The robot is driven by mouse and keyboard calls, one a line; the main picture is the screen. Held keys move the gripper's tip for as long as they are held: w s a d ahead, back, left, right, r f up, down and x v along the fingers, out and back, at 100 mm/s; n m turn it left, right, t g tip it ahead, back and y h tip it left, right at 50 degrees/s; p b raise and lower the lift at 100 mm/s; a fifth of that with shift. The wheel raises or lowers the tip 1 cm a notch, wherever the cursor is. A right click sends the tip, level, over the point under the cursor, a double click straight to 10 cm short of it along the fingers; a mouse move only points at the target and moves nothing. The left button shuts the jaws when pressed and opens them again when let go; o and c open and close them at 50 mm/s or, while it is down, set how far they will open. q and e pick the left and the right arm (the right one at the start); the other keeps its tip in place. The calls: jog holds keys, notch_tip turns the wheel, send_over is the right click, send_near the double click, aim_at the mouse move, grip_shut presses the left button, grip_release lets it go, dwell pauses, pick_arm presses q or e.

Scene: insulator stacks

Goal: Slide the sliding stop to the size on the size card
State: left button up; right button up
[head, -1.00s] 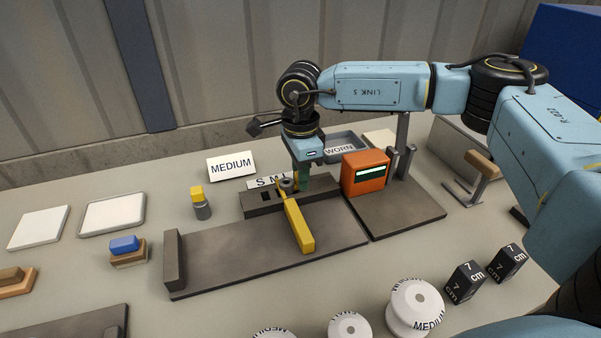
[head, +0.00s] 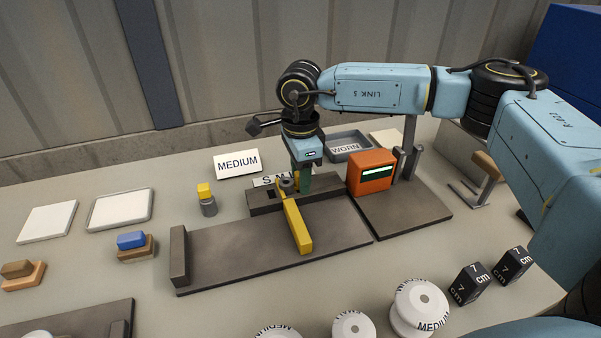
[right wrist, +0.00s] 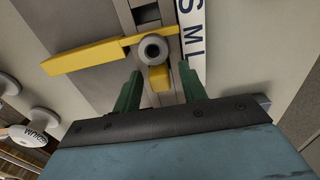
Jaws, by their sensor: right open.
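The sliding stop (head: 298,228) is a yellow bar with a round grey knob on a dark slotted track (head: 262,207). The S M L scale (head: 271,180) lies behind the track. In the right wrist view the knob (right wrist: 153,48) is beside the scale (right wrist: 194,40), around M to L. The size card (head: 237,163) reads MEDIUM and stands at the back. My right gripper (head: 304,183) points down just right of the knob, its green fingers open. In the right wrist view its fingers (right wrist: 160,85) stand either side of a yellow tab; contact is unclear. My left gripper is out of view.
An orange box (head: 370,172) with a display stands right of the track. A small yellow-topped post (head: 207,200) stands left. White insulators (head: 420,308) and black 7 cm blocks (head: 470,284) are in front.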

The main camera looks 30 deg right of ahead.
jog(key=shift+r, duration=0.25)
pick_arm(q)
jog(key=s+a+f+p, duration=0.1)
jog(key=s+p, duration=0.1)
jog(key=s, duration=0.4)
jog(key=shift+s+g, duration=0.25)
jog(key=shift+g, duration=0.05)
pick_arm(e)
notch_tip(320, 180, up, 13)
jog(key=shift+f, duration=0.15)
